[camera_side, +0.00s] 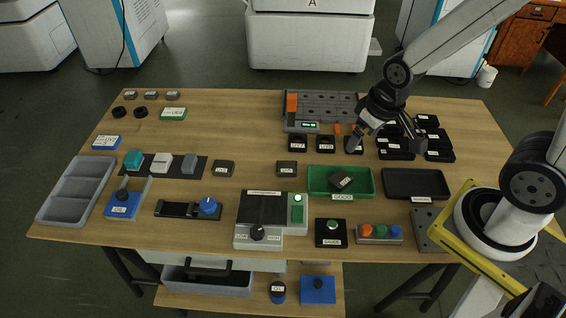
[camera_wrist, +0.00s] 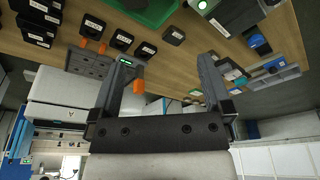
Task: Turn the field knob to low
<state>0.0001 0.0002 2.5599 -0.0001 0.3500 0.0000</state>
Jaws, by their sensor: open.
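The field knob (camera_side: 258,232) is a black round knob on the front of a grey box (camera_side: 243,243). LOW is printed to its left and HIGH to its right. Its pointer is too small to read for sure. In the wrist view part of the box (camera_wrist: 240,28) shows at the top edge; I cannot make out the knob there. My gripper (camera_side: 387,138) is open and empty above the back right of the table, well behind and right of the knob. It also shows in the wrist view (camera_wrist: 164,62).
A green tray (camera_side: 345,193) with a black block and a black tray (camera_side: 414,197) lie between my gripper and the box's right. A black button box (camera_side: 330,232) stands right of the box, a blue-knobbed slider (camera_side: 208,206) left. A grey fixture (camera_side: 345,106) stands behind.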

